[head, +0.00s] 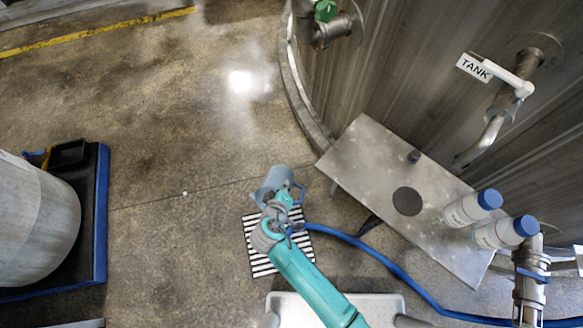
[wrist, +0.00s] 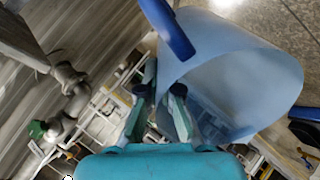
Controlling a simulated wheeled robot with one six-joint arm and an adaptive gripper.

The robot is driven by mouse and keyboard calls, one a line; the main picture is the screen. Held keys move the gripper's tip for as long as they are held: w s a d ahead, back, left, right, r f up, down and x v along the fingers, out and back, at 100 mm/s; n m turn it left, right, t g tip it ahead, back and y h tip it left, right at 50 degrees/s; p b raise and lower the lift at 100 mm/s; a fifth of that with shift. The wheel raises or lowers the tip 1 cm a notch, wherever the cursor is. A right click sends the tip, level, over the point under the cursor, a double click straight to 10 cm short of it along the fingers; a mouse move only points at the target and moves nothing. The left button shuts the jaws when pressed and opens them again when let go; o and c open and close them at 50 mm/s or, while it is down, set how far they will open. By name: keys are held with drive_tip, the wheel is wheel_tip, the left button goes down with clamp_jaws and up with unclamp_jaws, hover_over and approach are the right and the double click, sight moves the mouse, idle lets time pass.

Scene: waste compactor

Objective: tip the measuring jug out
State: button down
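The measuring jug (head: 272,181) is pale blue and translucent, with a darker blue handle. In the head view it is at the end of my arm, over the far edge of a striped floor grate (head: 263,262). In the wrist view the jug (wrist: 235,60) fills the upper right, its wide mouth showing and its handle (wrist: 168,28) at the upper left. My gripper (head: 286,197) is at the jug's near side. In the wrist view its fingers (wrist: 160,105) are close together at the jug's wall and appear to hold it. I cannot tell whether liquid is inside.
A steel bench (head: 375,158) by the tank (head: 400,80) carries two white bottles (head: 466,208) with blue caps and a dark disc. A blue hose (head: 385,262) crosses the floor beside the grate. A drum (head: 35,225) stands on a blue-edged pallet at left. Floor between is clear.

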drive_tip(key=shift+w+d+f+g, duration=0.2)
drive_tip(key=shift+w+g, duration=0.2)
drive_tip(key=shift+g, duration=0.4)
drive_tip(key=g, duration=0.1)
drive_tip(key=w+g+y, duration=0.1)
drive_tip(key=g, duration=0.1)
drive_tip(key=shift+f, duration=0.4)
drive_tip(key=f+g, duration=0.1)
drive_tip(key=g, duration=0.2)
drive_tip(key=shift+s+f+g+y, duration=0.15)
drive_tip(key=shift+f+g+y, duration=0.2)
drive_tip(key=shift+g+y, duration=0.05)
drive_tip(key=shift+s+a+f+g+y, duration=0.1)
drive_tip(key=shift+s+f+g+y, duration=0.2)
drive_tip(key=shift+g, duration=0.4)
drive_tip(key=shift+s+f+g, duration=0.1)
drive_tip(key=shift+f+g, duration=0.3)
drive_tip(key=shift+g, duration=0.3)
